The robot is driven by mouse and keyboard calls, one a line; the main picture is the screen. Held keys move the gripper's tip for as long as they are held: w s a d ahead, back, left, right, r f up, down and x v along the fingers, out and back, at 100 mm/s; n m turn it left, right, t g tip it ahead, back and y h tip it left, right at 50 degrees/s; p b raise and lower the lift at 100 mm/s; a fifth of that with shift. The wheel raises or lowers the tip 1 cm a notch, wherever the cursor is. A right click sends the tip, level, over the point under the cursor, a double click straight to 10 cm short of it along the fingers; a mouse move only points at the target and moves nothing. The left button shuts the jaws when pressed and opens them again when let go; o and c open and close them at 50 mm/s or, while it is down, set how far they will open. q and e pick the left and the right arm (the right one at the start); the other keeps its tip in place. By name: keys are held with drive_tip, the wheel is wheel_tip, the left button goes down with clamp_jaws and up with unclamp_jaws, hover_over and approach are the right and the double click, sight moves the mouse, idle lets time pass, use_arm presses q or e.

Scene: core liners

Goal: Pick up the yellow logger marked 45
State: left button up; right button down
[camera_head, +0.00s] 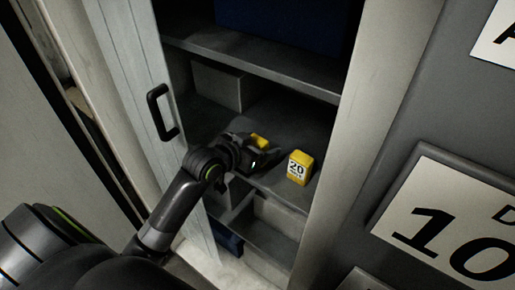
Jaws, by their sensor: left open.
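My left gripper (262,150) reaches into the cabinet from the left and is open at shelf height. A yellow block (260,140) shows at the gripper's fingers, mostly hidden by them. No number shows on it, so I cannot tell if it is the logger marked 45, nor whether the fingers touch it. A yellow logger marked 20 (299,168) stands upright near the shelf's front edge, just right of the gripper and apart from it. My right gripper is not in view.
The grey shelf (285,190) lies between the open white door with a black handle (161,112) at left and the pale cabinet side (365,120) at right. Another shelf (260,65) runs above. A grey box (217,84) sits behind. Open compartments lie below.

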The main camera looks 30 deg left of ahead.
use_arm(q)
drive_tip(key=shift+w+d+f, duration=0.15)
drive_tip(key=shift+w+f, duration=0.15)
drive_tip(key=shift+w, duration=0.35)
drive_tip(key=shift+c, duration=0.2)
drive_tip(key=shift+r, duration=0.1)
drive_tip(key=c, duration=1.1)
